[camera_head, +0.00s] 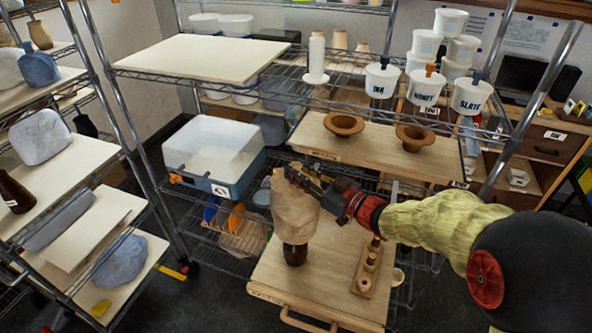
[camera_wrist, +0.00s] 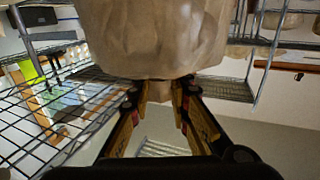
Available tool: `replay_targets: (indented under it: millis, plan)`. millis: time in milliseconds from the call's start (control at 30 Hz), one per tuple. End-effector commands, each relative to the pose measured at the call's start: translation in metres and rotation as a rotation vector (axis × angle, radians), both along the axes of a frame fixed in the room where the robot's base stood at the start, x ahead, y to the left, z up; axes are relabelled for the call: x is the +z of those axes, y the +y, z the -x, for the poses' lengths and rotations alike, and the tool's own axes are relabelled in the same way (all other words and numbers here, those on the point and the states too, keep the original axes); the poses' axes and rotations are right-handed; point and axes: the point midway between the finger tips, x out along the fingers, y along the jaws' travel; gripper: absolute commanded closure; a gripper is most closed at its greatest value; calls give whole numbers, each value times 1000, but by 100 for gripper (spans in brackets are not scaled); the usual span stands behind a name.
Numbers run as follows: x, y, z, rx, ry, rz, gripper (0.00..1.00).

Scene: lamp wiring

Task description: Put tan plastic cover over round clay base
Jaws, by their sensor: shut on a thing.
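The tan plastic cover (camera_head: 294,212) hangs upright and wrinkled above the pull-out wooden board. My gripper (camera_head: 293,178) is shut on its upper part, reaching in from the right. In the wrist view the cover (camera_wrist: 155,38) fills the top middle, just beyond my gripper's fingertips (camera_wrist: 160,88). A dark brown round clay piece (camera_head: 295,254) stands on the board directly below. Only its lower part shows under the cover's bottom edge; its upper part is hidden. I cannot tell how far the cover reaches down around it or whether they touch.
The wooden board (camera_head: 275,280) also bears a wooden block with several round parts (camera_head: 366,275), right of the cover. Above and behind, a shelf board (camera_head: 330,150) holds two brown flared bowls (camera_head: 416,137). A lidded bin (camera_head: 213,158) stands left; rack posts (camera_head: 515,130) rise right.

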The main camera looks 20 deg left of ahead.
Motion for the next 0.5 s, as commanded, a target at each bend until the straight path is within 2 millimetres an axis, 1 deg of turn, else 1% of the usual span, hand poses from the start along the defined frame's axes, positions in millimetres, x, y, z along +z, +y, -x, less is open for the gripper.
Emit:
replay_targets:
  millis: [33,500]
  plan:
    - [-8,0,0,0,2,0,100]
    - [-42,0,0,0,2,0,100]
